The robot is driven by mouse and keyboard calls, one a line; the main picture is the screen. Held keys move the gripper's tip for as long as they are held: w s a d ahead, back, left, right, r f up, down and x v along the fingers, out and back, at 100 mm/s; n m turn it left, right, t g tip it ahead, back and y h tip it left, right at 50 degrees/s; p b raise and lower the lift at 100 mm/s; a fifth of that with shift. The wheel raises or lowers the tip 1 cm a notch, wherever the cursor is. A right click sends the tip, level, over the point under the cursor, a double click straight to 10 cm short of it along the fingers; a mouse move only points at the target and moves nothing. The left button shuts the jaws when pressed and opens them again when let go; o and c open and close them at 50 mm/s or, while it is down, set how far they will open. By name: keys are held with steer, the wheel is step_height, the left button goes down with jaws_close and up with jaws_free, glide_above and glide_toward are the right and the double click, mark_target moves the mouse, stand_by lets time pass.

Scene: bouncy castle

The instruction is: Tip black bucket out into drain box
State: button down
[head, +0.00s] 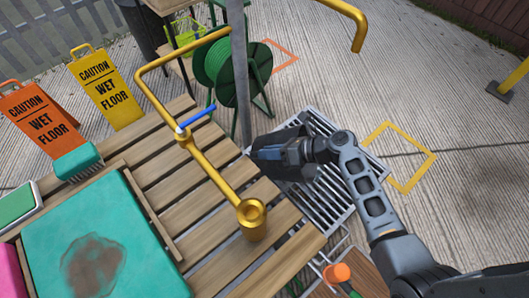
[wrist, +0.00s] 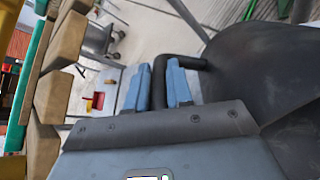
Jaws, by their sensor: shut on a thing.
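The black bucket (wrist: 270,65) fills the right side of the wrist view, with its dark bar-like handle (wrist: 188,62) running between my blue fingertips. My gripper (wrist: 162,86) is shut on that handle. The drain box (head: 328,206) shows as a grey metal grating on the ground. In the head view my gripper and arm hide most of the bucket, so its tilt and contents cannot be told.
A yellow pipe (head: 208,168) with a blue lever (head: 198,118) runs over the wooden table (head: 185,210). A grey post (head: 240,75) stands just beyond my gripper, before a green hose reel (head: 222,72). Open paving with a yellow square outline (head: 432,158) lies right.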

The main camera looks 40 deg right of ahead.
steer(key=shift+s+d+f+t+b, duration=0.15)
steer(key=shift+s+d+t+b, duration=0.35)
steer(key=shift+b, duration=0.2)
steer(key=shift+s+d+f+t+y+b, duration=0.55)
steer(key=shift+s+b, duration=0.35)
steer(key=shift+b, duration=0.3)
steer(key=shift+s+d+f+t+y+b, duration=0.35)
steer(key=shift+s+d+t+y+b, duration=0.25)
steer(key=shift+s+b, duration=0.45)
steer(key=shift+s+d+f+t+y+b, duration=0.5)
steer(key=shift+s+d+b, duration=0.25)
steer(key=shift+b, duration=0.6)
steer(key=shift+s+d+r+t+y, duration=0.25)
steer(key=shift+s+d+t, duration=0.15)
steer(key=shift+s, duration=0.15)
steer(key=shift+s+d+r+t+y, duration=0.2)
steer(key=shift+s+d+t, duration=0.15)
steer(key=shift+s, duration=0.15)
